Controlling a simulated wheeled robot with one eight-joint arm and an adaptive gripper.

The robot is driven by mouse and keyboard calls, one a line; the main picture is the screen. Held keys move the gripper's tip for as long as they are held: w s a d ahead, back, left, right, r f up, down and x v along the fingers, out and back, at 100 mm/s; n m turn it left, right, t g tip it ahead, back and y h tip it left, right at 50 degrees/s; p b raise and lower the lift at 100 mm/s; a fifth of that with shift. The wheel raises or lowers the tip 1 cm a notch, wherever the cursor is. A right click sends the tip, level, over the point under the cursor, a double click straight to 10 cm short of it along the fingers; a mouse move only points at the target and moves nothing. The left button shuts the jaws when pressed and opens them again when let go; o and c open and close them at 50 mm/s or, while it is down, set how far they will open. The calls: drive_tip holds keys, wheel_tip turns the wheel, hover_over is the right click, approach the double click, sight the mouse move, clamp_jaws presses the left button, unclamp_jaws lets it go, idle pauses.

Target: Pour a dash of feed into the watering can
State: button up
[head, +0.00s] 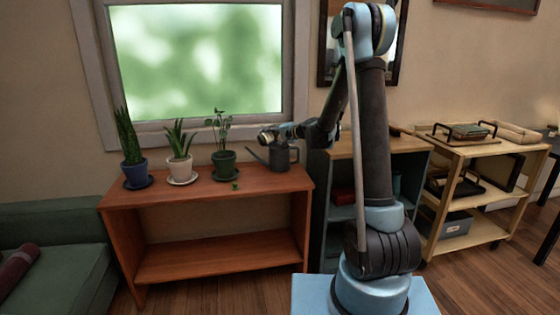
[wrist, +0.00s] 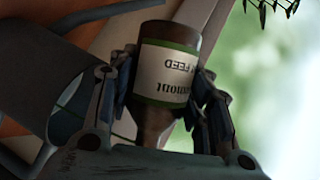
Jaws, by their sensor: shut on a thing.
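The watering can (head: 280,158) is dark grey and stands at the right end of the reddish wooden shelf, its spout to the left. My gripper (head: 268,136) is just above it, small in the head view. In the wrist view my gripper (wrist: 168,98) is shut on a brown feed bottle (wrist: 168,72) with a white, green-edged label. The label reads upside down there and the narrow neck points down the picture. A dark round vessel, apparently the can (wrist: 45,75), lies left of the bottle. I cannot tell the bottle's true tilt or see any liquid flowing.
Three potted plants, in blue (head: 134,171), pale (head: 180,168) and dark green (head: 224,161) pots, stand left of the can on the shelf (head: 205,192). A small green sprig lies near the front. The window (head: 198,60) is behind; a teal-sided bookcase (head: 343,190) is right.

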drive_tip(key=shift+s+a+f+m+y, duration=0.1)
drive_tip(key=shift+f+m+y, duration=0.05)
drive_tip(key=shift+m+y, duration=0.15)
idle(1.2)
drive_tip(key=shift+r+m, duration=0.2)
drive_tip(key=shift+m, duration=0.1)
idle(1.1)
